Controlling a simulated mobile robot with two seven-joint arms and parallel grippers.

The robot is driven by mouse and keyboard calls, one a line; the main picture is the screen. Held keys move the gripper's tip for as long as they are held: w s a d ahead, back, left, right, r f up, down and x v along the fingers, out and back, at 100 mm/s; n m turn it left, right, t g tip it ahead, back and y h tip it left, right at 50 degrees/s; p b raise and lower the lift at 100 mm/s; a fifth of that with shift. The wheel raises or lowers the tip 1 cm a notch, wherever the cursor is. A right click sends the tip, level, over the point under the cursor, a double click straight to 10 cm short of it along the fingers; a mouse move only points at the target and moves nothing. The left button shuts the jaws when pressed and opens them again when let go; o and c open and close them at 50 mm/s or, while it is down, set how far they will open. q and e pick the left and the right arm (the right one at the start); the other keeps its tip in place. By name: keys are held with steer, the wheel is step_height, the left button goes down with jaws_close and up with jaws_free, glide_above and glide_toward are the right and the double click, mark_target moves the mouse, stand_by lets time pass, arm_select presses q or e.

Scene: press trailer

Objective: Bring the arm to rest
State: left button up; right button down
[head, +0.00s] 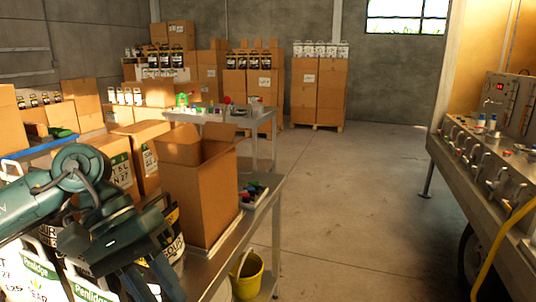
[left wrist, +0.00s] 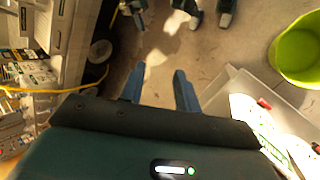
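My left arm (head: 85,170) comes in from the left in the head view, dark green and bent. Its gripper (head: 152,282) points down near the lower left, in front of white jugs (head: 45,275) with green labels. In the left wrist view the gripper (left wrist: 158,85) has its two blue-grey fingers apart with nothing between them. Concrete floor shows beyond the fingertips. My right gripper is not seen in the head view.
An open cardboard box (head: 208,200) stands on a metal table (head: 232,240) right of the arm. A yellow bucket (head: 247,274) sits below; it also shows in the wrist view (left wrist: 297,55). The trailer panel (head: 490,165) is at right. The middle floor is clear.

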arm_select(q)
steer(key=w+d+n+t+h, duration=0.1)
steer(key=d+n+t+h, duration=0.1)
steer(key=d+n+h, duration=0.8)
steer(key=w+d+n+t+h, duration=0.15)
steer(key=d+n+h, duration=0.4)
steer(key=n, duration=0.85)
steer(key=w+a+f+n+t+y, duration=0.1)
steer(key=a+f+n+t+y, duration=0.35)
steer(key=n, duration=0.75)
steer(key=w+a+f+n+t+y, duration=0.1)
steer(key=a+f+n+t+y, duration=0.1)
steer(key=f+n+t+y, duration=0.6)
steer(key=w+a+f+n+t+y, duration=0.1)
steer(key=a+f+n+t+y, duration=0.15)
steer(key=f+n, duration=0.95)
steer(key=s+a+f+n+g+y, duration=0.2)
steer(key=s+f+n+g, duration=0.1)
steer(key=s+f+n, duration=0.3)
steer(key=s+a+f+n+g+y, duration=0.2)
steer(key=s+a+f+n+g, duration=0.1)
steer(key=s+f+n, duration=0.3)
steer(key=shift+s+f+n, duration=0.3)
steer(key=shift+f+n, duration=0.3)
steer(key=shift+f, duration=0.05)
steer(key=shift+a, duration=0.1)
